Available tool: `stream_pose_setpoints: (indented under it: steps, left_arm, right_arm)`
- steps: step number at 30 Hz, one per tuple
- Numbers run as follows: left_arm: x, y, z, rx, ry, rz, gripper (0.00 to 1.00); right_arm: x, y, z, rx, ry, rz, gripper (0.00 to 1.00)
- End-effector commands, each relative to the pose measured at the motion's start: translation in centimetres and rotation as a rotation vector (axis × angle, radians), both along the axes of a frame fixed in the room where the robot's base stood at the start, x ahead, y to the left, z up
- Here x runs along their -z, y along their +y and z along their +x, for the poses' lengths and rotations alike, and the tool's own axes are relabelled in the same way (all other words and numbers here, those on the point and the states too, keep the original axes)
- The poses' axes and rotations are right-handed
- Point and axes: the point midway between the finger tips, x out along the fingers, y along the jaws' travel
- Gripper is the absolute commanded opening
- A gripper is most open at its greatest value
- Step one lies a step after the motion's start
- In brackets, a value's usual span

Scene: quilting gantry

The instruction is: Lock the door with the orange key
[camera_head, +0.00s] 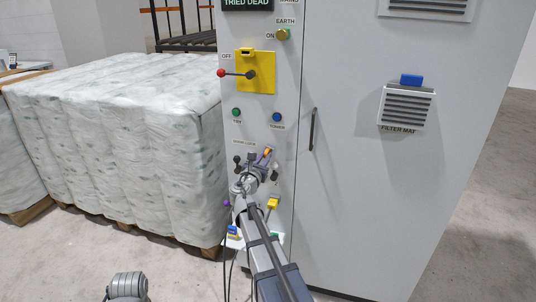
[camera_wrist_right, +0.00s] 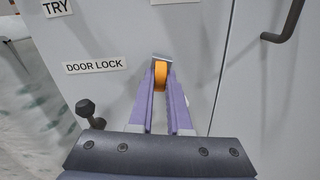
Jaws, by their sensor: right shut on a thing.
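The orange key (camera_head: 267,152) is at the tip of my right gripper (camera_head: 264,158), close to the cabinet front. In the right wrist view the orange key (camera_wrist_right: 160,76) sits between the two purple fingers (camera_wrist_right: 160,95), which are shut on it. A "DOOR LOCK" label (camera_wrist_right: 95,66) is left of the key on the panel. The lock itself is hidden behind the key and fingers, so I cannot tell whether the key is in it. The cabinet door (camera_head: 370,190) looks closed, with a dark handle (camera_head: 312,129). My left gripper is not in view.
A black knob (camera_wrist_right: 85,108) sticks out left of the fingers. Above are green (camera_head: 236,112) and blue (camera_head: 277,117) buttons and a yellow plate (camera_head: 262,85) with a red-tipped lever. A yellow tag (camera_head: 273,203) is below. Wrapped pallet goods (camera_head: 120,140) stand left.

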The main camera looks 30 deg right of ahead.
Motion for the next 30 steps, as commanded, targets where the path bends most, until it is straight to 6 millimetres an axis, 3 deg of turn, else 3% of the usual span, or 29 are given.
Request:
stream_pose_setpoints:
  steps: [5, 10, 11, 20, 30]
  left_arm:
    - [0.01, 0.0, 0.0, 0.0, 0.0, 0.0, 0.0]
    - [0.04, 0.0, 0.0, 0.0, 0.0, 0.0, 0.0]
    - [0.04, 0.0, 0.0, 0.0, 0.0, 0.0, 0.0]
    - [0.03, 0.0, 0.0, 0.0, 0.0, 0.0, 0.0]
    - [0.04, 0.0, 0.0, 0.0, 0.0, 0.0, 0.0]
  right_arm:
    - [0.0, 0.03, 0.02, -0.001, 0.03, -0.026, 0.0]
    - [0.0, 0.03, 0.03, 0.001, 0.171, -0.147, 0.0]
    - [-0.01, 0.03, 0.03, 0.001, 0.174, -0.149, 0.18]
    - [0.0, 0.01, 0.02, 0.002, 0.168, -0.145, 0.51]
    - [0.0, 0.26, -0.22, 0.0, 0.168, -0.143, 0.51]
